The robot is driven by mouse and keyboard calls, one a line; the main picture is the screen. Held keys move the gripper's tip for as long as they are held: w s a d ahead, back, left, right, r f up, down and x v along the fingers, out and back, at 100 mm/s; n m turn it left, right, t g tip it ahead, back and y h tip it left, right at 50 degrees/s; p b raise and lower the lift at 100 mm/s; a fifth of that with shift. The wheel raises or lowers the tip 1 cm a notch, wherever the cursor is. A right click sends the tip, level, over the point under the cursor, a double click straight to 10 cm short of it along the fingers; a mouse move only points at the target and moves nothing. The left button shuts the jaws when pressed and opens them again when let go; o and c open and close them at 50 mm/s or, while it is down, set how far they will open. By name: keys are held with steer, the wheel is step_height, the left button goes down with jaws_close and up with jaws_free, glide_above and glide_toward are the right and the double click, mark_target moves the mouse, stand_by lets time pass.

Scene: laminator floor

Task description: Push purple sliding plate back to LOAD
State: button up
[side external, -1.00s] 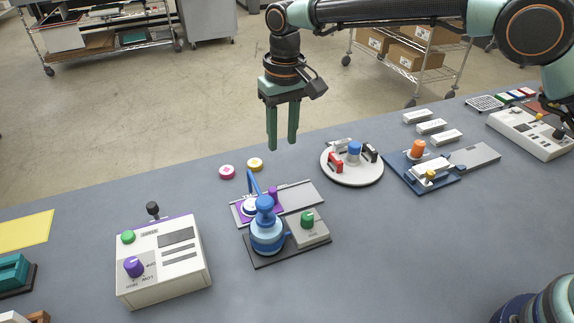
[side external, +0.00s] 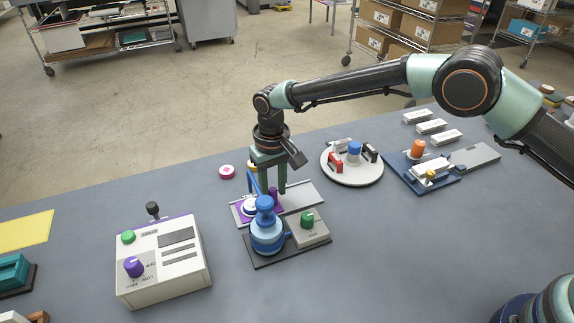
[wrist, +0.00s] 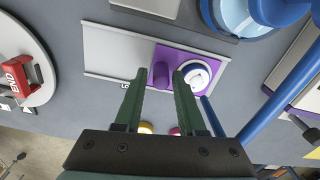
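The purple sliding plate (side external: 242,215) lies on a grey track (side external: 306,194) behind the blue press (side external: 267,236). It carries an upright purple post (side external: 273,194) and a white round piece. In the wrist view the plate (wrist: 213,57) sits at the right end of the track; bare track (wrist: 115,52) extends left, with a partly hidden label beginning "LO" on its edge. My gripper (side external: 270,191) is open and lowered at the plate. In the wrist view its fingertips (wrist: 159,76) appear on either side of the post (wrist: 160,67). Contact cannot be told.
The blue press and its slanting blue lever (wrist: 280,85) stand close to the plate. A white control box (side external: 162,262) is at front left. A round turntable (side external: 352,176) stands right of the track. A pink disc (side external: 227,172) and a partly hidden yellow disc lie behind.

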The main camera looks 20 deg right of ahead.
steer(key=shift+f, duration=0.55)
jaws_close()
steer(key=shift+r, duration=0.1)
stand_by(1.0)
